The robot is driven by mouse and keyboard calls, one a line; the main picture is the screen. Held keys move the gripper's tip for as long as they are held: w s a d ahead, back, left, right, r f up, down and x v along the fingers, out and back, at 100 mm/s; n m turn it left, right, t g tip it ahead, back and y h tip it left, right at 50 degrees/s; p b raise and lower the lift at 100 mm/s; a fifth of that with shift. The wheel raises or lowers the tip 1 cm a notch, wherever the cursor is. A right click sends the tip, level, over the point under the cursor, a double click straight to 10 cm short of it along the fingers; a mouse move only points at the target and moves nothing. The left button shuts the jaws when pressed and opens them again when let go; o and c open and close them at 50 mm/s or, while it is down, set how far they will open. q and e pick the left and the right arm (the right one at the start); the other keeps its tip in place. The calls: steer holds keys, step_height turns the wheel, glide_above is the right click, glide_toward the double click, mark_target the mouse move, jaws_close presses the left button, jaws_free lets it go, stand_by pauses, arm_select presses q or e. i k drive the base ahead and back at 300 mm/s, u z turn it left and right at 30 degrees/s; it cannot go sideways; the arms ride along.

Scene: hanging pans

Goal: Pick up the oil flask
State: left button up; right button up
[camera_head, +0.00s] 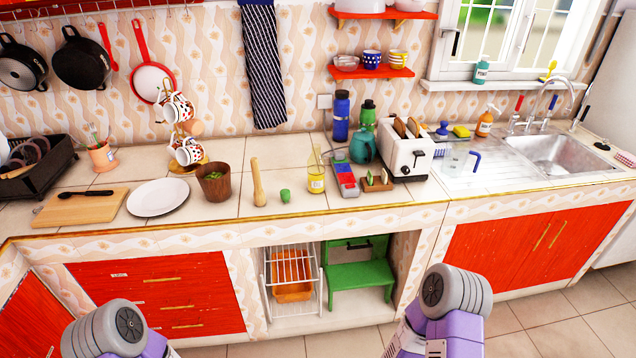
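The oil flask (316,181) stands upright on the tiled counter near its front edge. It is a clear bottle of yellow oil with a narrow neck and a pale label. Only grey and purple links of my two arms show at the bottom of the view, well below and in front of the counter. Neither gripper shows, and nothing touches the flask.
Counter directly before the flask is narrow but clear.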

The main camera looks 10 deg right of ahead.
mark_target(316, 170)
steer(key=k, duration=1.05)
steer(key=u, duration=0.85)
steer(key=i, duration=2)
steer(key=z, duration=0.7)
